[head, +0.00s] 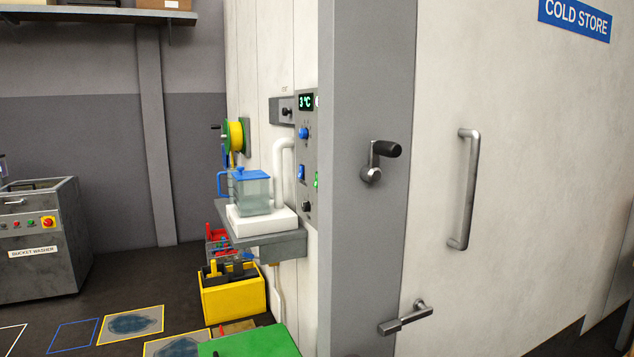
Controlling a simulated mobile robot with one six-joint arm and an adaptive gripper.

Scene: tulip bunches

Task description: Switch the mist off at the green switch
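A grey control panel (305,150) on the white wall is seen at a steep angle, just left of the cold store's grey door frame. A small bright green part (316,180) shows at its right edge, mostly hidden by the frame. It may be the green switch; its position cannot be told. A blue switch (301,172) sits to its left, with a blue knob (303,133) above and a black knob (307,207) below. A lit display (305,102) reads 3 °C. A clear tank with a blue lid (251,191) stands beside the panel; no mist is visible. My gripper is not in view.
The tank stands on a white base on a grey shelf (272,246) that juts out. A black-knobbed lever (380,160) and door handles (467,190) stick out at right. A yellow crate (232,298) and green-topped object (250,343) stand below. Floor is free at left.

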